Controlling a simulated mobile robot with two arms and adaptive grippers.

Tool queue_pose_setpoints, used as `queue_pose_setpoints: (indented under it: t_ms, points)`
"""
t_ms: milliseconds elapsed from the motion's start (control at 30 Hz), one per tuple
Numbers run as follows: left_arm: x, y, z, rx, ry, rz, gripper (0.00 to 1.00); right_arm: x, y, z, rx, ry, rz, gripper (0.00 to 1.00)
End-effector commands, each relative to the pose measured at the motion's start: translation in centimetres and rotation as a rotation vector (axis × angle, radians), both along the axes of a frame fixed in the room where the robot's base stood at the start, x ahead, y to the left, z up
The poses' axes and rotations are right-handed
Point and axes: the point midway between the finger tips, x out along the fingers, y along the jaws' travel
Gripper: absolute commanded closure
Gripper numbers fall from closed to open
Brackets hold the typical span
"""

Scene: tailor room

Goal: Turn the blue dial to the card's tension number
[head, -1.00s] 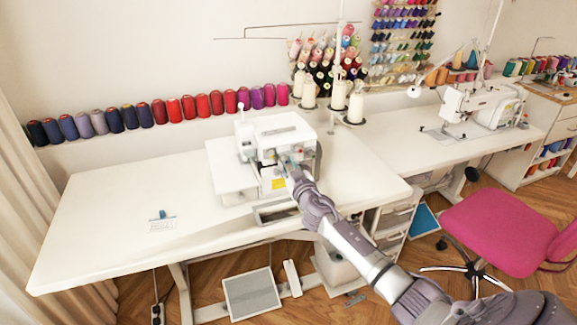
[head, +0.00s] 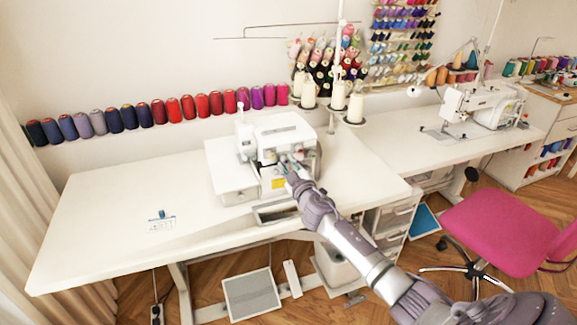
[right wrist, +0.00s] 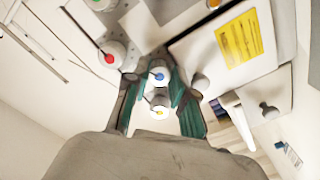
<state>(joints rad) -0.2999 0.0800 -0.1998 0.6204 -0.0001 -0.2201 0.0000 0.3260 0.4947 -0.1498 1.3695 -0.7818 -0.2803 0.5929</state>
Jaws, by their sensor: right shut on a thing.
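The white overlock machine (head: 281,140) stands on the long white table. My right gripper (head: 286,168) is at its front, and the dial there is too small to make out in the head view. In the right wrist view the blue dial (right wrist: 158,75), a white knob with a blue centre, sits between the fingertips of my right gripper (right wrist: 159,78), which is shut on it. A white card (head: 162,224) with a blue clip stands on the table to the left; its print is too small to read. My left gripper is out of view.
A yellow label (right wrist: 239,39) is on the machine front. Thread cones (head: 355,107) stand behind the machine.

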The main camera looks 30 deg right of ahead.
Motion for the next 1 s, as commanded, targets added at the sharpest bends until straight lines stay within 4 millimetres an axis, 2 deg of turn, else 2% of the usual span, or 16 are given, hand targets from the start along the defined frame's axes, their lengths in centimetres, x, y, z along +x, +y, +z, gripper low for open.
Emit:
queue_pose_setpoints:
  t_ms: [233, 700, 733, 767, 1000]
  points:
    - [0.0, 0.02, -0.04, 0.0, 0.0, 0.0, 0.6, 0.0, 0.03, -0.03, -0.074, 0.018, 0.001, 1.0]
    - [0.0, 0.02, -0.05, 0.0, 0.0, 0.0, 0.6, -0.01, 0.01, -0.05, -0.088, 0.022, 0.001, 1.0]
    - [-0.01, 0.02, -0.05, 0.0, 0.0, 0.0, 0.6, -0.01, 0.01, -0.05, -0.088, 0.022, 0.001, 0.7]
    - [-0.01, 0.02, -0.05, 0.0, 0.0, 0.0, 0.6, -0.01, 0.01, -0.05, -0.087, 0.022, 0.001, 0.65]
    - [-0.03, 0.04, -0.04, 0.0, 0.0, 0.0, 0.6, -0.01, 0.0, -0.04, -0.087, 0.022, 0.001, 0.64]
